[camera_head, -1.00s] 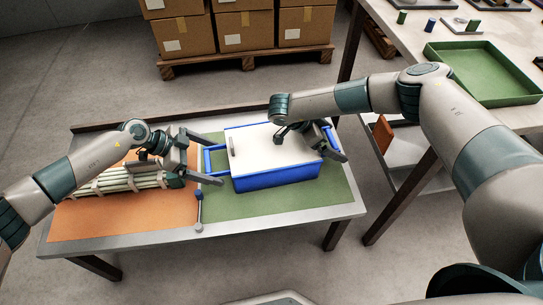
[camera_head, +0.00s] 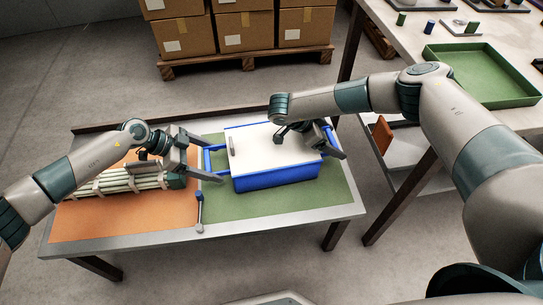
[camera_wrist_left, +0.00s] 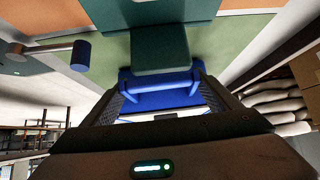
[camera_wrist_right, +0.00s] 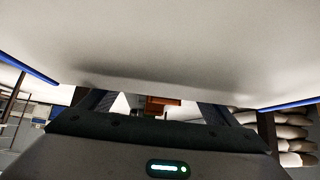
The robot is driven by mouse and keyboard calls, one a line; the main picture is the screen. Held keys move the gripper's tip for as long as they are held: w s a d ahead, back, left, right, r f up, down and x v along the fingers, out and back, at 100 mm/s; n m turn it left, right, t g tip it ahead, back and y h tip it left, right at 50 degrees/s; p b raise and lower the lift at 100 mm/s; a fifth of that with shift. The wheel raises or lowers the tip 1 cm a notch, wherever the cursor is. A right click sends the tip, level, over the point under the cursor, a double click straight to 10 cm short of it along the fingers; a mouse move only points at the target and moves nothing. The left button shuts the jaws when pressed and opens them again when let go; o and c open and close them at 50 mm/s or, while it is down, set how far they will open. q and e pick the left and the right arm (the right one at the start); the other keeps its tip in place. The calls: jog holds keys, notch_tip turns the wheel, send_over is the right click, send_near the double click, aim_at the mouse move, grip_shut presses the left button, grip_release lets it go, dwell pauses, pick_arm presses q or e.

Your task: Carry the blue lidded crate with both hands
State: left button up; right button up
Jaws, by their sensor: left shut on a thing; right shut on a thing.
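The blue crate (camera_head: 278,178) stands level on the green half of the low table, with its white lid (camera_head: 272,146) closed on top. My left gripper (camera_head: 212,163) is at the crate's left end, shut on the blue left handle (camera_head: 207,160). The left wrist view shows the same blue handle (camera_wrist_left: 158,82) between the fingers. The white lid (camera_wrist_right: 160,45) fills the top of the right wrist view.
A bundle of pale rods (camera_head: 118,182) lies on the orange half (camera_head: 120,219) of the table. A taller table with a green tray (camera_head: 483,73) is at right. Boxes on a pallet (camera_head: 245,57) stand behind.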

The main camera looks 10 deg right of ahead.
jog(key=shift+r+p, duration=2)
jog(key=shift+r, duration=0.25)
